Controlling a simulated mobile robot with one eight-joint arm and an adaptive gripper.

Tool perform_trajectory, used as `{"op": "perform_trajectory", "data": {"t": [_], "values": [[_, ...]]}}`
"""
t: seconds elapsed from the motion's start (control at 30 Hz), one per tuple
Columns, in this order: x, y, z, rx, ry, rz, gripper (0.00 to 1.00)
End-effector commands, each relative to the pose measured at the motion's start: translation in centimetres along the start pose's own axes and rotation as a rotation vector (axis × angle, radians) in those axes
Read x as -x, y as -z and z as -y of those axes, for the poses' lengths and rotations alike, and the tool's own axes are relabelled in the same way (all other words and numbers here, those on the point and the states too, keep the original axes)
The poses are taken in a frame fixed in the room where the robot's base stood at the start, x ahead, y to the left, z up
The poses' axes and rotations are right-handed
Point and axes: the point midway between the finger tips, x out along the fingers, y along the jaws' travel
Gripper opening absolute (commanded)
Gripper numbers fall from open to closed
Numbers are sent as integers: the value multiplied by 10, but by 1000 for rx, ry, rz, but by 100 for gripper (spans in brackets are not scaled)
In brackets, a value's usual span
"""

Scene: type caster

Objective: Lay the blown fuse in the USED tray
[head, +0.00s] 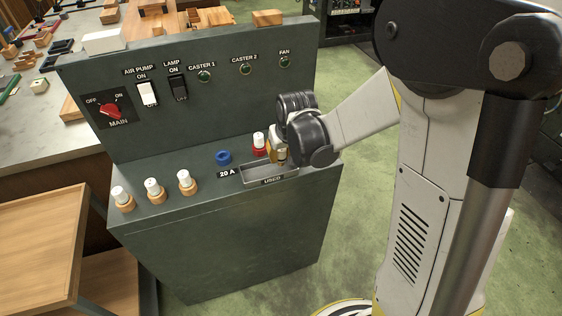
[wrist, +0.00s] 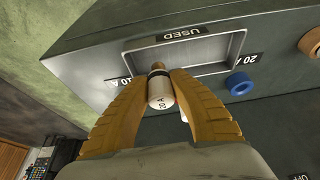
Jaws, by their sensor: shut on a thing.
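My gripper (wrist: 160,78), with yellow fingers, is shut on a white fuse marked 20 A (wrist: 160,94), with a dark band and a brass tip. The USED tray (wrist: 205,54) is a shallow grey metal tray; in the wrist view the fuse's tip overlaps its near edge. In the head view my gripper (head: 279,151) is at the back right of the USED tray (head: 254,183), and its wrist hides most of the fuse. I cannot tell the fuse's exact height above the tray. A blue ring socket (head: 223,157) by the 20 A label is empty; it also shows in the wrist view (wrist: 239,83).
A white-capped fuse in a red socket (head: 259,142) stands just left of my gripper. Several white-capped fuses with tan bases (head: 153,189) stand along the ledge's left. The upright panel with the red MAIN switch (head: 113,110) rises behind. The ledge ends just right of the tray.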

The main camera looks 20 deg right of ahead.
Motion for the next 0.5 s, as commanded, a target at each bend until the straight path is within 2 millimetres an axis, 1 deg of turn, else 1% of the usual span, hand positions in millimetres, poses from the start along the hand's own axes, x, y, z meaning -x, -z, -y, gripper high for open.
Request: {"op": "perform_trajectory", "data": {"t": [0.03, 0.1, 0.33, 0.47, 0.5], "values": [[-12, -4, 0, 0, 0, 0, 0], [-19, -8, 0, 0, 0, 0, 0], [-18, -7, 0, 0, 0, 0, 0], [-22, -9, 0, 0, 0, 0, 0], [-23, -9, 0, 0, 0, 0, 28]]}}
